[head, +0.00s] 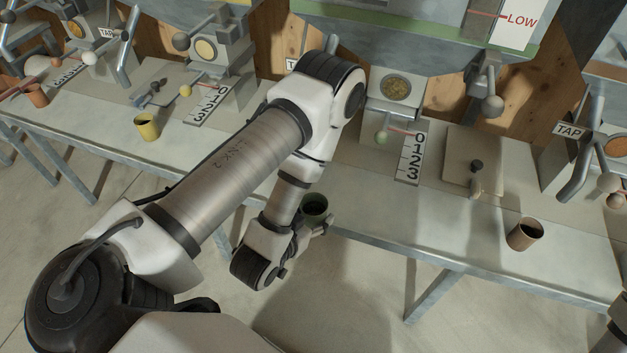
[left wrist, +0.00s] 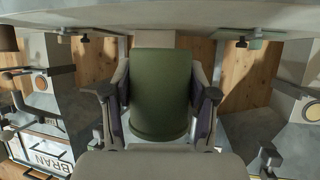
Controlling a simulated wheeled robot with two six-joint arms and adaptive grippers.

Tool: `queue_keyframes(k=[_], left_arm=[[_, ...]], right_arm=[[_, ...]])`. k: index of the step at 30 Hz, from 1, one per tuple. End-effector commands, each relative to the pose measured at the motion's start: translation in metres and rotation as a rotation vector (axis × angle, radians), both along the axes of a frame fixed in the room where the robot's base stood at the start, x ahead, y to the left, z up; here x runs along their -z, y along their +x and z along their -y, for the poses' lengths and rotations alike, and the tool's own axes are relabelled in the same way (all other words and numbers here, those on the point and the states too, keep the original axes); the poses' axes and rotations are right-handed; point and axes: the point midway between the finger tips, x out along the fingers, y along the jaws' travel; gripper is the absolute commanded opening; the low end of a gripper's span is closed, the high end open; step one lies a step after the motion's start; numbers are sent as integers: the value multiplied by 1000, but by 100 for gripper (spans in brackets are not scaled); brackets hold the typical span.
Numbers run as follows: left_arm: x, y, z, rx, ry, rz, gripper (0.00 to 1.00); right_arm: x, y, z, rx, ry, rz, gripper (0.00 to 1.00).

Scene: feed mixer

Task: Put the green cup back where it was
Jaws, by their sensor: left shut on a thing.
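The green cup (head: 314,205) is near the front edge of the grey bench in the head view, partly hidden by my left arm. My left gripper (head: 322,226) is shut on it. In the left wrist view the green cup (left wrist: 160,95) fills the middle, with one finger of my left gripper (left wrist: 160,108) on each side of it. That view is turned upside down. I cannot tell whether the cup touches the bench.
A brown cup (head: 524,234) stands on the bench at right, and a yellow cup (head: 146,127) and an orange cup (head: 37,95) stand at left. The bench between is clear.

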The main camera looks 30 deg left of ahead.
Motion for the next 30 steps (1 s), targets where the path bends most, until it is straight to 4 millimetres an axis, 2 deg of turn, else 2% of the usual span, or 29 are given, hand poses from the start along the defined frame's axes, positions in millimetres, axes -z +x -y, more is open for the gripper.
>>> queue_keyframes(k=[2, 4, 13, 15, 21, 25, 30], left_arm=[[9, -5, -4, -8, 0, 2, 22], [13, 2, -10, -13, -1, 7, 22], [23, 63, -50, -14, -6, 17, 22], [11, 78, -60, -11, -4, 11, 22], [17, 118, -85, -7, -2, 8, 22], [25, 127, -91, -5, -1, 3, 22], [53, 127, -91, -4, 0, 2, 22]], right_arm=[[8, 1, 0, 0, 0, 1, 40], [17, 1, 0, 0, 0, 2, 40], [87, 1, 0, 0, 0, 2, 40], [67, 1, 0, 0, 0, 0, 40], [59, 2, 0, 0, 0, 3, 40], [59, 1, 0, 0, 0, 2, 40], [61, 1, 0, 0, 0, 2, 40]])
